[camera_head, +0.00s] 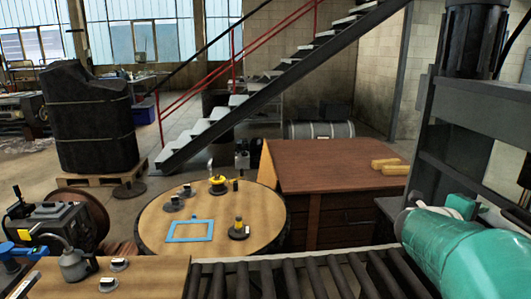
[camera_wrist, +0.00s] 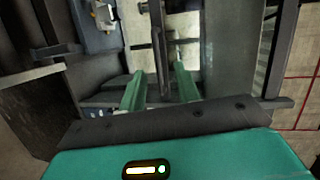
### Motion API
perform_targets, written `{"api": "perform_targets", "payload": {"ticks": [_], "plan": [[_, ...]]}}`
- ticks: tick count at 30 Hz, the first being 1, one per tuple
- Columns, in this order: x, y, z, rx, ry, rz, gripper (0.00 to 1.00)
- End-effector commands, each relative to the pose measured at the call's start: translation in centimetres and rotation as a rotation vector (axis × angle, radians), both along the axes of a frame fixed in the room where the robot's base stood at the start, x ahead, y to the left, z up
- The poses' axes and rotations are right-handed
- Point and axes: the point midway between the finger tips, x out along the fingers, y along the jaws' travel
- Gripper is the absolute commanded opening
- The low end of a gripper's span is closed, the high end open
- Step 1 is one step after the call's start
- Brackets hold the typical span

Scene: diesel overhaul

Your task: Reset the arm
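My arm's teal and grey links (camera_head: 455,245) show at the right edge in the head view. I cannot make out my fingertips there. In the wrist view, my gripper (camera_wrist: 160,78) has two green fingers pointing away from the camera. They stand well apart, with nothing visibly held between them. Behind them are grey metal frame parts and a pale surface. I cannot tell how far these are from the fingertips.
A round wooden table (camera_head: 150,222) holds a blue frame (camera_head: 190,230) and several small parts. A roller conveyor (camera_head: 290,279) runs along the front. A brown workbench (camera_head: 330,165) stands behind. A dark press-like frame (camera_head: 470,110) rises at right. Stairs stand at the back.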

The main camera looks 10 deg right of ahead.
Motion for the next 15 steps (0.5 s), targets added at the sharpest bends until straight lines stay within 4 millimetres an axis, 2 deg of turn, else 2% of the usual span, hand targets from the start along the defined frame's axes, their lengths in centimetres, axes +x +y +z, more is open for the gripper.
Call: {"api": "perform_targets", "payload": {"ticks": [1,3,5,7,9,11,13,15], "plan": [[2.4,2.0,0.9,-0.016,0.024,0.135,0.33],[5.7,5.4,1.7,-0.046,0.083,0.343,0.33],[8.1,8.7,2.2,-0.075,0.144,0.519,0.33],[10.3,13.1,2.4,-0.113,0.224,0.717,0.33],[11.6,17.7,2.3,-0.157,0.316,0.908,0.33],[12.2,21.8,1.8,-0.198,0.405,1.068,0.33],[12.0,26.6,0.8,-0.249,0.523,1.249,0.33],[10.9,31.1,-0.5,-0.308,0.657,1.423,0.33]]}}
